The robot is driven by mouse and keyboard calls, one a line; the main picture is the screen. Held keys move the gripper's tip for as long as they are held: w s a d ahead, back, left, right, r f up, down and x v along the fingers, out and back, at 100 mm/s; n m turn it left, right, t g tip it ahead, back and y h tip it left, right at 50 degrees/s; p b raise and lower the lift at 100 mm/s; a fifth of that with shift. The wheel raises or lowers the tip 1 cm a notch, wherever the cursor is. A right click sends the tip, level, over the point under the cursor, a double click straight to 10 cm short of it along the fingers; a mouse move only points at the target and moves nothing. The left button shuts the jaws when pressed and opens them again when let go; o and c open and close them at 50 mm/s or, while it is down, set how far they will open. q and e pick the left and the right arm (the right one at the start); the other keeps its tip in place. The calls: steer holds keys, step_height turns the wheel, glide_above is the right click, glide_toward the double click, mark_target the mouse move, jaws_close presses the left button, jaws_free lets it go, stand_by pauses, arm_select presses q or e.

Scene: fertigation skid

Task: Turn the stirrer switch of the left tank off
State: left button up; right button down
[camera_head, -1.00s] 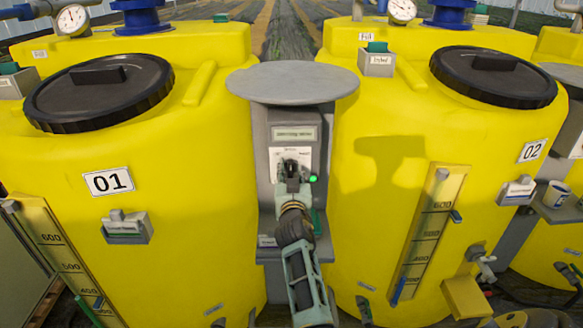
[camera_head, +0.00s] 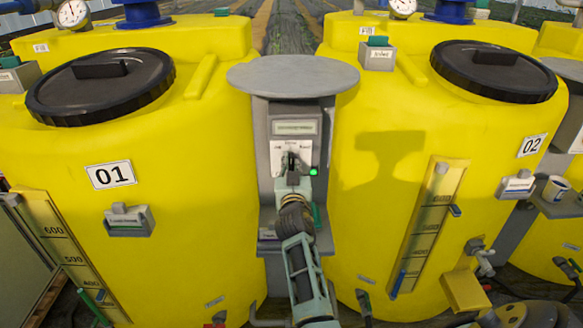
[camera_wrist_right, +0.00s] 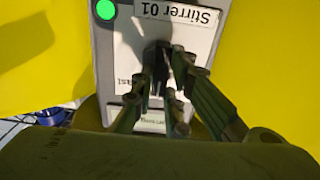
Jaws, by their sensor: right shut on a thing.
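The left tank (camera_head: 170,235) is yellow and marked 01, with a black lid. To its right stands a grey control box (camera_head: 262,165). Its white switch plate (camera_head: 278,155) carries a dark rotary knob (camera_head: 291,160), with a lit green lamp (camera_head: 313,172) beside it. In the wrist view the plate (camera_wrist_right: 200,40) reads "Stirrer 01" upside down, and the green lamp (camera_wrist_right: 106,9) is lit. My right gripper (camera_head: 291,170) is at the plate, shut on the dark knob (camera_wrist_right: 154,54). The fingers partly hide the knob, so its exact setting is unclear. My left gripper is not in view.
A round grey disc (camera_head: 292,76) tops the box. Tank 02 (camera_head: 385,190) stands close on the right, with a level gauge (camera_head: 428,228) and a tap (camera_head: 482,256). A small labelled box (camera_head: 129,221) sits on the left tank's front. The gap between the tanks is narrow.

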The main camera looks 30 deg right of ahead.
steer(key=n+b, duration=0.1)
steer(key=n, duration=0.3)
steer(key=shift+n, duration=0.3)
steer(key=shift+w+a+n, duration=0.1)
steer(key=shift+a+n, duration=0.05)
steer(key=shift+n, duration=2.15)
steer(key=c, duration=1.7)
jaws_free()
steer(key=shift+f, duration=0.1)
steer(key=shift+c, duration=0.2)
steer(key=v, duration=0.7)
steer(key=shift+a, duration=0.2)
